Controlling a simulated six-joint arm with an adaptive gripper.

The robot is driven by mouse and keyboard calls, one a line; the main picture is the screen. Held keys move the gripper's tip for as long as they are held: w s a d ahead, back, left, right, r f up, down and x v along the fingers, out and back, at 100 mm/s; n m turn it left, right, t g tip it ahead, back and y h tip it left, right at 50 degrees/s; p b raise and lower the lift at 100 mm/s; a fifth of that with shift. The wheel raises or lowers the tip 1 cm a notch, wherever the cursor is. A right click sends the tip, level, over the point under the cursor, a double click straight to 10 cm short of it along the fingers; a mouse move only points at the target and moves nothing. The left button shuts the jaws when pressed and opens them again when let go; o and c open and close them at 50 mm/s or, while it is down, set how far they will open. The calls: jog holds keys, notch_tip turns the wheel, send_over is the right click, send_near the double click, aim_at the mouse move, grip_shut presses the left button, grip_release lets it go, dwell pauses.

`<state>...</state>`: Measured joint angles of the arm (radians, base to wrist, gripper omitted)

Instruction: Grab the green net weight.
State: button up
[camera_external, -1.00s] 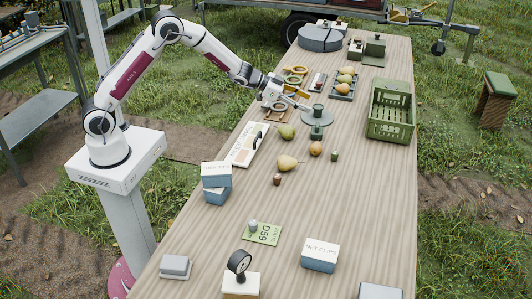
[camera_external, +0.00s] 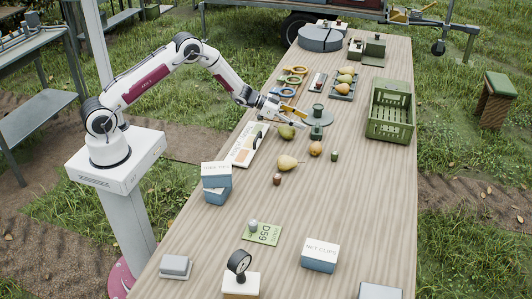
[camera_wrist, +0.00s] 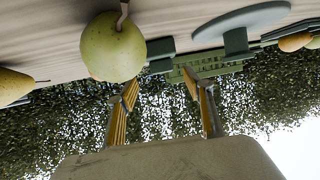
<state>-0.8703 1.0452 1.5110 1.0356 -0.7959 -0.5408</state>
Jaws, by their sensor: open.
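A green pear (camera_external: 287,132) is close under my gripper and shows large in the wrist view (camera_wrist: 113,48). A green crate (camera_external: 390,132) is at right.

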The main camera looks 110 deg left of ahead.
aim_at(318, 125)
jog(key=shift+x, duration=1.3)
jog(key=shift+w+a+f, duration=0.1)
jog(key=shift+w+a, duration=0.05)
jog(key=shift+w, duration=0.55)
jog(key=shift+w+a+f, duration=0.1)
jog(key=shift+w+a, duration=0.1)
jog(key=shift+w, duration=0.45)
jog(key=shift+x, duration=1.25)
